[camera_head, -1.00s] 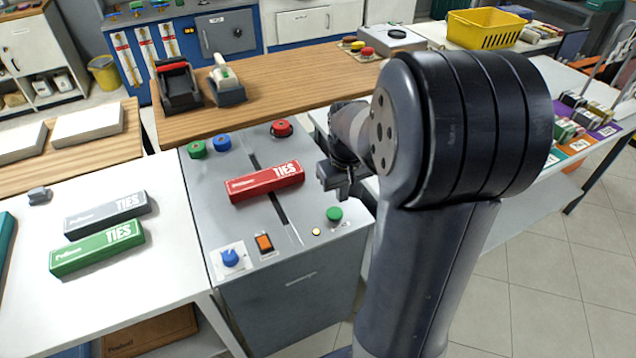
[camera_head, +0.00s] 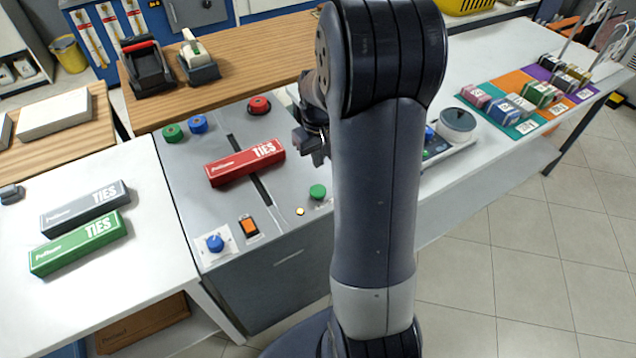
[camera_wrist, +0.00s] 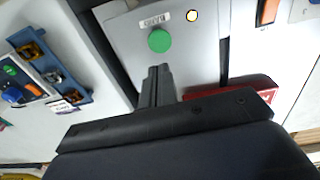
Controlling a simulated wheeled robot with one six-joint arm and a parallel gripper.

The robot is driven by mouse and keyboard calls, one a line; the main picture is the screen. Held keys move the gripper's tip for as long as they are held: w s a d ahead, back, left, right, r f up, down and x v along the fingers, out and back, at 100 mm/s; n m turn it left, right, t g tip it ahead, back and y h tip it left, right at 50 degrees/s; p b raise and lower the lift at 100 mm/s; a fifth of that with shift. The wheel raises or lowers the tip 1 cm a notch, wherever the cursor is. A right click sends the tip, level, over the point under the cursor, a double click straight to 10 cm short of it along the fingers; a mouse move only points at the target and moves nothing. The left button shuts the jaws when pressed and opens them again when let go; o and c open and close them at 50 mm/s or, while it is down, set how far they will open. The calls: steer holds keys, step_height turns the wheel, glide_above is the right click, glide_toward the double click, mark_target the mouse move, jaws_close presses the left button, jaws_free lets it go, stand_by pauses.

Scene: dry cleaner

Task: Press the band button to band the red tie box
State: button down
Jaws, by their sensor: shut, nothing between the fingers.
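The red tie box (camera_head: 245,163) lies flat across the dark slot on top of the grey banding machine (camera_head: 190,185). A green button (camera_head: 317,192) sits at the machine's right front beside a small yellow light (camera_head: 300,211). My gripper (camera_head: 312,150) is just right of the box, partly hidden by my arm. In the wrist view my gripper (camera_wrist: 157,72) is shut and empty, its tips pointing toward the green button (camera_wrist: 159,40), seemingly apart from it. A small label stands by that button, too blurred to read surely. The red box (camera_wrist: 255,84) shows at right there.
Green (camera_head: 173,133), blue (camera_head: 197,123) and red (camera_head: 259,105) knobs stand at the machine's back. A blue knob (camera_head: 215,243) and an orange switch (camera_head: 249,226) are at its front left. Grey (camera_head: 85,208) and green (camera_head: 80,243) tie boxes lie on the left table.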

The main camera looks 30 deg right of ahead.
mark_target(319, 193)
steer(key=f, duration=0.3)
steer(key=f+p, duration=0.1)
steer(key=f, duration=0.7)
steer(key=shift+w+d, duration=0.15)
steer(key=shift+w, duration=0.2)
steer(key=shift+f+b, duration=0.7)
steer(key=shift+f, duration=0.2)
steer(key=shift+s+f+b, duration=0.25)
steer(key=shift+f+b, duration=0.05)
steer(key=shift+b, duration=0.05)
step_height(319, 193, up, 15)
steer(key=p, duration=0.1)
steer(key=shift+s+a+p, duration=0.2)
steer(key=shift+p, duration=0.1)
